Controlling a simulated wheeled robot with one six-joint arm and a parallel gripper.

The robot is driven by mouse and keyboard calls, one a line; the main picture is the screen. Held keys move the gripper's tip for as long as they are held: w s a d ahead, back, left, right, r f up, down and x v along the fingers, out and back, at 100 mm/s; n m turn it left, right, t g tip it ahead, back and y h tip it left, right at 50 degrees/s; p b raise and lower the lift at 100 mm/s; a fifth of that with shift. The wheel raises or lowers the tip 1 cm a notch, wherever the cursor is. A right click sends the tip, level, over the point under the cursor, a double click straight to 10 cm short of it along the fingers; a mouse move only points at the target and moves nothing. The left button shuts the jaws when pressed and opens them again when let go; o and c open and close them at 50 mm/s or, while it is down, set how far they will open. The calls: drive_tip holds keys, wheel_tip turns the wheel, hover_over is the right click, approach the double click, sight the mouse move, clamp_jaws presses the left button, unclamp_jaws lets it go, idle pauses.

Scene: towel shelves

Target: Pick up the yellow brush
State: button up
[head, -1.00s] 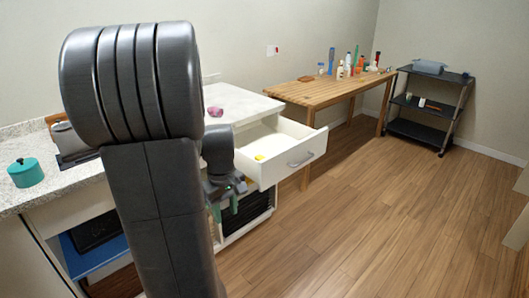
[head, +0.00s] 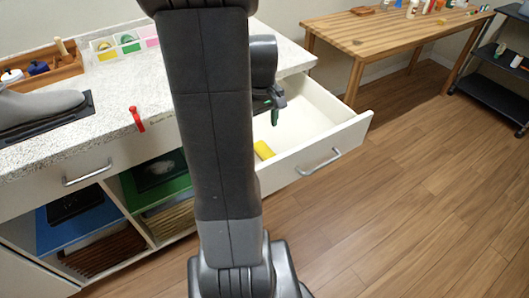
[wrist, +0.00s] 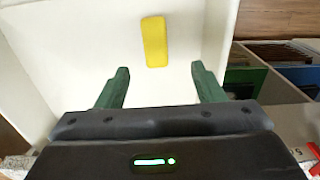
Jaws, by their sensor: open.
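The yellow brush (head: 264,150) lies on the floor of the open white drawer (head: 318,136), close to its front panel. In the wrist view the brush (wrist: 154,41) is a yellow rounded block, beyond the fingertips and roughly in line with the gap between them. My gripper (wrist: 160,72) has its two green fingers spread wide with nothing between them. In the head view my gripper (head: 274,112) is over the drawer, partly hidden by my own arm, and apart from the brush.
The drawer walls stand around the brush. A speckled counter (head: 104,109) with a red item (head: 136,118) and a grey object on a dark tray is at left. A wooden table (head: 385,38) and black shelf (head: 497,80) stand at the back right. The wooden floor is clear.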

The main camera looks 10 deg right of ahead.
hover_over(264, 149)
drive_tip(key=f, duration=0.5)
drive_tip(key=shift+a, duration=0.2)
drive_tip(key=shift+w+d+f+b, duration=0.15)
drive_tip(key=shift+f+b, duration=0.1)
drive_tip(key=shift+f, duration=1.35)
drive_tip(key=shift+s+d+f+b, duration=0.1)
drive_tip(key=shift+f+b, duration=0.15)
drive_tip(key=shift+f, duration=1.3)
drive_tip(key=shift+f, duration=0.25)
drive_tip(key=c, duration=1.1)
